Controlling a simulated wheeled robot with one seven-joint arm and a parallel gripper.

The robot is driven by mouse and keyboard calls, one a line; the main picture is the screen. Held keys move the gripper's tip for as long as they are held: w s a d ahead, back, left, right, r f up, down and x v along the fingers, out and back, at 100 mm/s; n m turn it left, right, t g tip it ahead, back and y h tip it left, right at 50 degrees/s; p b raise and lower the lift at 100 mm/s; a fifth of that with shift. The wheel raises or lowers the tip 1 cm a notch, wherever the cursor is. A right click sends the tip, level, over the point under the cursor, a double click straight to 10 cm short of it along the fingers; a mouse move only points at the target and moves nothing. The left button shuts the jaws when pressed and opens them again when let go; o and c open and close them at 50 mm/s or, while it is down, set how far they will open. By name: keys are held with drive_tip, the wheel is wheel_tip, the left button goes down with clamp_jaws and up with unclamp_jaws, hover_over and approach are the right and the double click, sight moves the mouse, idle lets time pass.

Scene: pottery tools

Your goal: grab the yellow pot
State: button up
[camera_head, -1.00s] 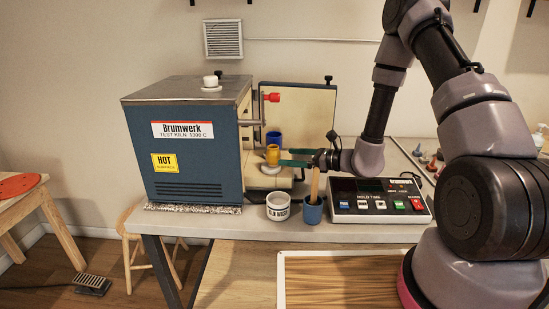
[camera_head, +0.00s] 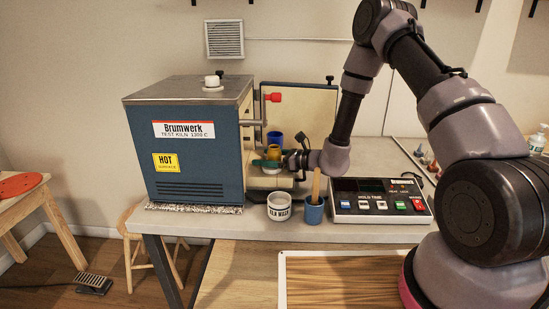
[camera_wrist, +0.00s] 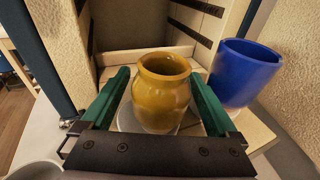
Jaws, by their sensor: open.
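The yellow pot (camera_wrist: 161,94) stands upright in the wrist view on a pale round base (camera_wrist: 128,119). It also shows in the head view (camera_head: 273,153), partly hidden by my gripper, in front of the open kiln. My gripper (camera_wrist: 163,80) is open. Its two green fingers lie on either side of the yellow pot, with a small gap on the left and on the right. The gripper also shows in the head view (camera_head: 271,163), low at the pot.
A blue pot (camera_wrist: 243,72) stands just right of the right finger. The blue kiln (camera_head: 188,140) stands left of my gripper. A white jar (camera_head: 278,207), a blue cup (camera_head: 314,213) holding a wooden tool, and a control box (camera_head: 378,205) are nearer on the bench.

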drive_tip(key=c, duration=1.5)
